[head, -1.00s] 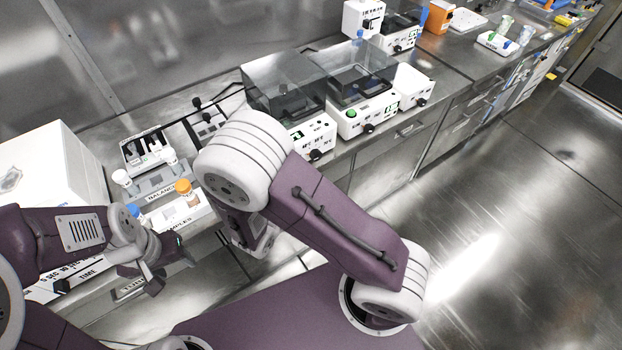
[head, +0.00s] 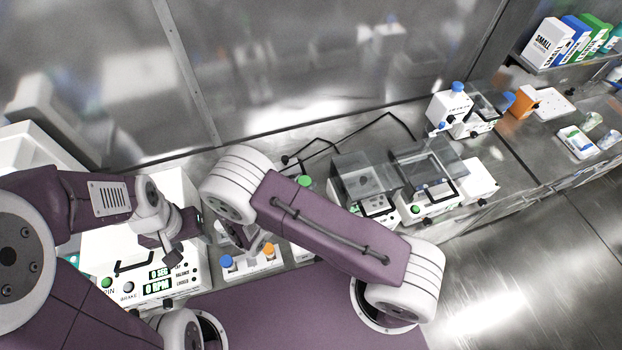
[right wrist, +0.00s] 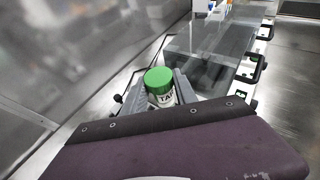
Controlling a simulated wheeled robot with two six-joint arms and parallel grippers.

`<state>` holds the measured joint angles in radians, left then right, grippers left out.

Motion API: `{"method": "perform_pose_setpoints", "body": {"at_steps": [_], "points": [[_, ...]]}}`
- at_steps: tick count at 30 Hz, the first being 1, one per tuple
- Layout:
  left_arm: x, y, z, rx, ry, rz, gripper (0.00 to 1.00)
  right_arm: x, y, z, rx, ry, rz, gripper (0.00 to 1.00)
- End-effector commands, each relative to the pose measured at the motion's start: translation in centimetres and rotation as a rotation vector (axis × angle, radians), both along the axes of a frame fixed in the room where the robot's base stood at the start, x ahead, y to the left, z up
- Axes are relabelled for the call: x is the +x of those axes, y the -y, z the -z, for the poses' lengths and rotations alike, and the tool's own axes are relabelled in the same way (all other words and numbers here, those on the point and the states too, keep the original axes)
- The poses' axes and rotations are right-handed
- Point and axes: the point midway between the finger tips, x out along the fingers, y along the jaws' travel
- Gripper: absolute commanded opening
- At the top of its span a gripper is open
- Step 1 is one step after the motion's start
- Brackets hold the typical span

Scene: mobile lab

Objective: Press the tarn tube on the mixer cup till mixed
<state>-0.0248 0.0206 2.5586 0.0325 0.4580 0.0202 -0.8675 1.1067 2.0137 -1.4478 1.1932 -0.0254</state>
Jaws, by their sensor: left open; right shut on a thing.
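The tarn tube (right wrist: 161,97) has a green cap and a white label partly reading "TA". In the right wrist view it sits between the grey fingers of my right gripper (right wrist: 160,98), which is shut on it. A green cap also shows behind my right arm in the head view (head: 304,181); the right gripper is hidden there. A white box with a blue top (head: 449,106) stands on the back bench and may be the mixer; its cup is too small to make out. My left gripper (head: 177,243) is open and empty above the centrifuge.
A centrifuge (head: 160,285) stands at lower left. A sample rack (head: 252,268) holds blue-capped and orange-capped tubes. Clear-lidded instruments (head: 430,205) stand on the bench right of my right arm. An orange container (head: 524,101) is further right. Open floor lies at lower right.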

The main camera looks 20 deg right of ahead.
Motion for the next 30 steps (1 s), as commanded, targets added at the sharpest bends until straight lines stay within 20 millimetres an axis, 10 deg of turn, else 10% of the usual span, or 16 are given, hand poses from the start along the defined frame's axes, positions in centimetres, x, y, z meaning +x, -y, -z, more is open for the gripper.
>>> {"method": "perform_pose_setpoints", "body": {"at_steps": [15, 30], "points": [[-0.1, 0.0, 0.5, 0.000, -0.001, 0.000, 0.52, -0.3, -0.4, 0.3, 0.001, 0.003, 0.010, 0.00], [-0.2, 0.0, 5.3, 0.000, -0.001, 0.000, 0.52, -0.4, -0.4, 5.8, 0.001, 0.003, 0.011, 0.00]]}}
